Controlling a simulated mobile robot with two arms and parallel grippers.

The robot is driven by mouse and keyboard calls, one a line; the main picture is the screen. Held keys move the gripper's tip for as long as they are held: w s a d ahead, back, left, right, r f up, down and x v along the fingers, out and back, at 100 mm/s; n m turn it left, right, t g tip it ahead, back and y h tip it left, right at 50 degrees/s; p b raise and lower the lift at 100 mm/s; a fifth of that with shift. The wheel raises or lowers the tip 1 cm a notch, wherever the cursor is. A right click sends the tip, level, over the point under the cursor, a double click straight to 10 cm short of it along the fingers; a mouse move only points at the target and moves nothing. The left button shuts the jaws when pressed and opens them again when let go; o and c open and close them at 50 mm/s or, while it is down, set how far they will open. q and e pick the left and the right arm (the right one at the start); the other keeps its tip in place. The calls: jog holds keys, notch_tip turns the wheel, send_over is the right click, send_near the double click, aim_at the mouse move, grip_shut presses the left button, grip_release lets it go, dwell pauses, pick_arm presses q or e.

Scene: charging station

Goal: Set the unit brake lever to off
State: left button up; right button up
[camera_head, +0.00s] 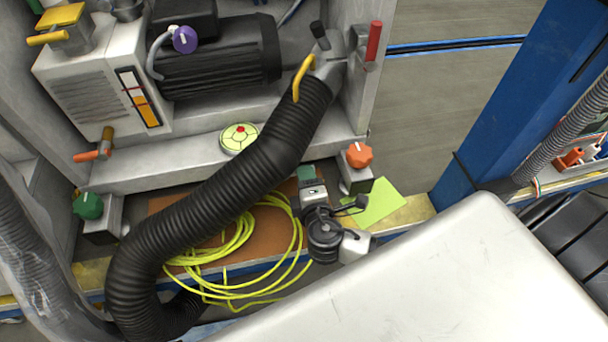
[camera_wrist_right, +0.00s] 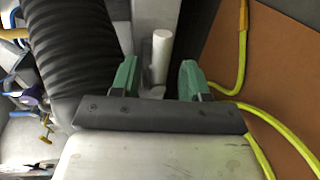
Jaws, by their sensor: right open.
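No readable label shows which handle is the unit brake lever. A pale upright rod (camera_wrist_right: 161,52) stands between the green fingertips of my right gripper (camera_wrist_right: 158,78) in the right wrist view. The fingers are apart, with space on both sides of the rod. In the head view my right gripper (camera_head: 307,174) is small, beside the black hose and above the brown board. Other handles in the head view are a red one (camera_head: 374,41) at the top, a yellow one (camera_head: 304,76) by the hose end and an orange one (camera_head: 92,154) at left. My left gripper is out of view.
The thick black hose (camera_head: 185,200) crosses the unit's front. Yellow cable loops (camera_head: 240,250) lie over the brown board (camera_head: 265,200). A red-orange knob (camera_head: 358,155) and a green knob (camera_head: 88,205) stick out in front. A blue post (camera_head: 520,100) stands at right.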

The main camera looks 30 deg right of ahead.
jog(key=shift+x, duration=1.05)
grip_shut()
